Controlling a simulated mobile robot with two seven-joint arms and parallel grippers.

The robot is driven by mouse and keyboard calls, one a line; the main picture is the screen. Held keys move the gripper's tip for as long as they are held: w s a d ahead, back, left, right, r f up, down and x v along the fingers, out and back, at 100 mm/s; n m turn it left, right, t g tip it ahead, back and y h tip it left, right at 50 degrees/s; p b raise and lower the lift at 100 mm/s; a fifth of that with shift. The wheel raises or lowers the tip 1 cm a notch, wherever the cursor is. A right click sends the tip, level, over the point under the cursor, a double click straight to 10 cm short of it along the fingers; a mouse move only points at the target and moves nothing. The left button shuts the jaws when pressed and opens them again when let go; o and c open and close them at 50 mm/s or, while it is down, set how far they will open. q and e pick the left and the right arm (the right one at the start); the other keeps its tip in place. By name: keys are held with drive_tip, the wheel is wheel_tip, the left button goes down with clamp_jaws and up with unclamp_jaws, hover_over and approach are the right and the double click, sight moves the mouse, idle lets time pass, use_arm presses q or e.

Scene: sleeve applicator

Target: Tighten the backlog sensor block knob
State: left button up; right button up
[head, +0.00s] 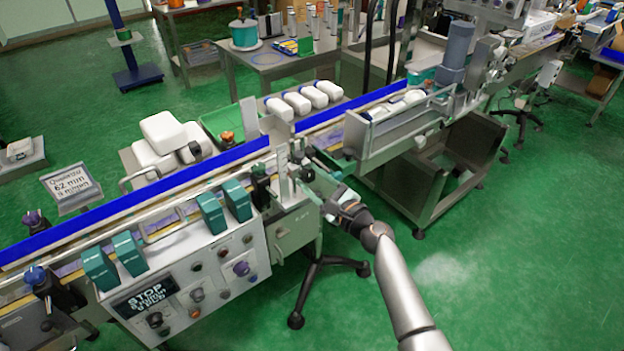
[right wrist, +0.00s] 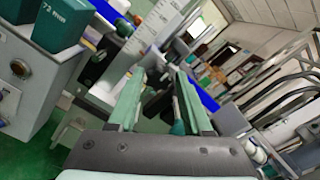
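The sensor block (head: 284,186) is a grey metal bracket with an upright plate and dark parts, at the right end of the near conveyor. I take it for the backlog sensor block, but no label on it is readable. My right gripper (head: 318,178) reaches it from the right, with its green fingers close to the block. In the right wrist view my right gripper (right wrist: 158,100) has its two fingers apart. A dark, knob-like part shows between them, partly hidden; I cannot tell whether the fingers touch it. My left gripper is not in view.
A control panel (head: 205,285) with knobs and a STOP display is on the conveyor's near side. Teal blocks (head: 237,200) stand along the conveyor rail (head: 100,222). Green floor (head: 500,290) is free at the right.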

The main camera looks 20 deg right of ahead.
drive_tip(key=o, duration=0.3)
drive_tip(key=v, duration=1.2)
drive_tip(key=shift+s+b, duration=0.25)
drive_tip(key=shift+b, duration=0.05)
